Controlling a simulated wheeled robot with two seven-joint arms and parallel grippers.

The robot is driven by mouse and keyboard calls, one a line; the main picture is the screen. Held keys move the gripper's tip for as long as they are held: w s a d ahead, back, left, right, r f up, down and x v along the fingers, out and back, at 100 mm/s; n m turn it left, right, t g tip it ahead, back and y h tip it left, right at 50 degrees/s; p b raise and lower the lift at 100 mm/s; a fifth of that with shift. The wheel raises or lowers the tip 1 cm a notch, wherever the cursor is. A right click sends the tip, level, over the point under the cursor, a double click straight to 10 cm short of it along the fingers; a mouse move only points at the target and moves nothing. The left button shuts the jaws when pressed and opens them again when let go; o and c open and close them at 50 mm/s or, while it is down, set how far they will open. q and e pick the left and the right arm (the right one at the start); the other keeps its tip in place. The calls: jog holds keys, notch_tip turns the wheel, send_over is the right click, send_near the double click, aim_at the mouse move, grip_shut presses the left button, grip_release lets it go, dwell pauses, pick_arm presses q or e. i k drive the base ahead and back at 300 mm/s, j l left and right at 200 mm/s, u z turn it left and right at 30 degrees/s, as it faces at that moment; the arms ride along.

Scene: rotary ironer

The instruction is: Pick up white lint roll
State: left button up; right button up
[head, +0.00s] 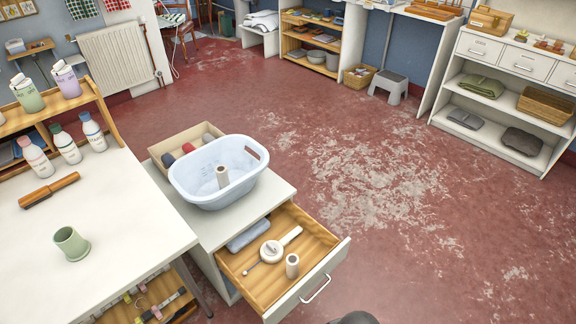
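A small off-white upright roll (292,266) stands in the open drawer (262,284), near its front right corner. The basin sits on top of the drawer cabinet (272,189). Neither of my grippers is in view. A dark rounded shape shows at the bottom edge, too cut off to identify.
The drawer also holds a round white item with a handle (271,251) and a grey-blue bundle (248,235). A box with rolls (186,137) stands behind the basin. The white table (110,215) at left bears bottles, a brown-handled tool and a green cup (71,243). The red floor at right is clear.

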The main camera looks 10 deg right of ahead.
aim_at(293, 260)
jog(key=k+j+z, duration=0.65)
jog(key=j+z, duration=0.15)
